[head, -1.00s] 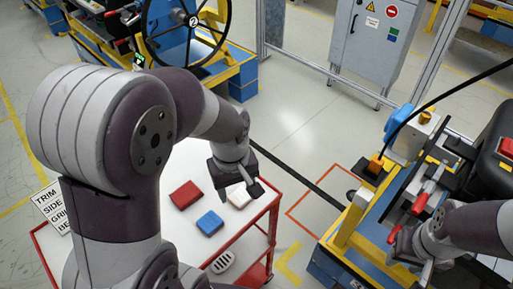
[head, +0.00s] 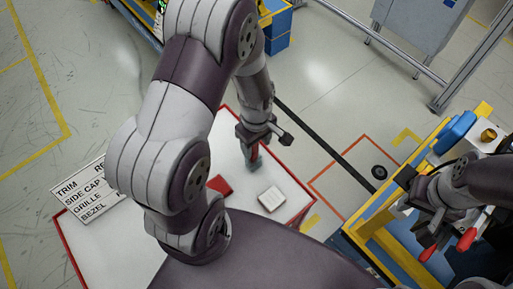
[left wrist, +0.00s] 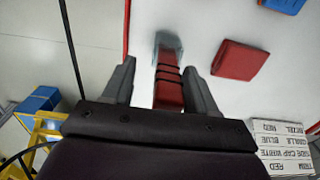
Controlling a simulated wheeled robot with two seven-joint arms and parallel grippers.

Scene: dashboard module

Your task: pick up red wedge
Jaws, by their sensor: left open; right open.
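A narrow red piece with dark bands, seemingly the red wedge (left wrist: 168,92), lies between the two fingers of my left gripper (left wrist: 160,70) in the left wrist view. Its far end meets a blurred grey-green patch. In the head view a small red part of it (head: 254,153) shows just below my left gripper (head: 258,143), over the white cart top. The left fingers are apart, with gaps seen beside the red piece. A flat red block (head: 220,185) lies nearby; it also shows in the left wrist view (left wrist: 240,60). My right gripper (head: 437,225) is open near red handles at the right.
A white block (head: 271,199) lies on the red-edged cart (head: 300,207). A blue block (left wrist: 283,4) shows at the left wrist view's top edge. A label sign (head: 82,190) stands at the cart's left. A yellow-framed workstation (head: 375,237) is at the right.

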